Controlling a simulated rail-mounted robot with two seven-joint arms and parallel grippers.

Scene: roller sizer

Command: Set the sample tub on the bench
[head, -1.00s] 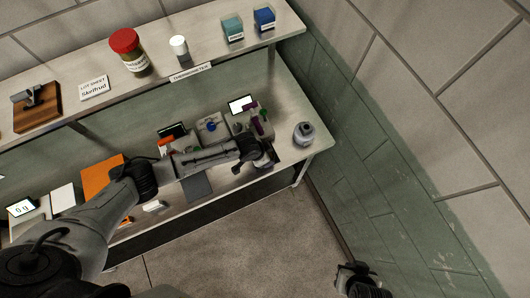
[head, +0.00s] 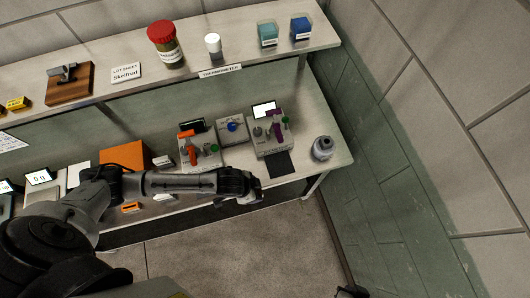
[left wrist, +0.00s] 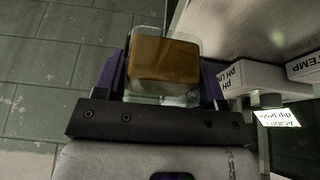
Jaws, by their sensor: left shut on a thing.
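The sample tub (left wrist: 165,60) is a clear tub with brown-orange contents, seen large in the left wrist view. My left gripper (left wrist: 163,78) is shut on it, with a purple finger on each side. In the head view my left gripper (head: 250,198) is at the front edge of the bench (head: 312,165), below the dark pad of the right-hand instrument; the tub cannot be made out there. My right gripper (head: 352,291) shows only as a small dark part at the bottom edge, away from the bench; its fingers cannot be judged.
A meter with a lit screen (head: 264,109) stands behind a bare dark pad (head: 279,164). A grey bottle (head: 322,148) stands to its right. An orange block (head: 122,155) and another instrument (head: 200,152) are further left. A shelf (head: 200,75) with jars overhangs the bench.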

